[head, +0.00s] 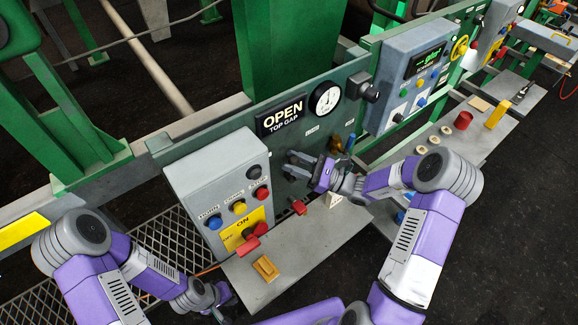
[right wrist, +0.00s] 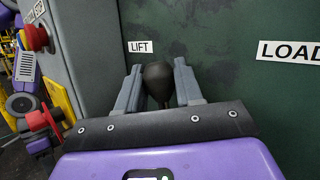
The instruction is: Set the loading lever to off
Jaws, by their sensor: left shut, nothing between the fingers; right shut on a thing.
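My right gripper (head: 296,164) is at the green panel (head: 330,125), below the gauge. In the right wrist view its fingers (right wrist: 158,82) are shut on a black rounded knob (right wrist: 159,78), apparently a lever's end. I cannot tell which label belongs to the knob. My left gripper (head: 228,304) is shut and empty, low beside the grey shelf, away from the panel.
A grey control box (head: 195,180) with coloured buttons and a yellow ON plate (head: 240,228) stands left of my right gripper. A grey shelf (head: 300,245) below carries a yellow block (head: 265,268). Brass and blue fittings (head: 343,143) sit close right of the gripper.

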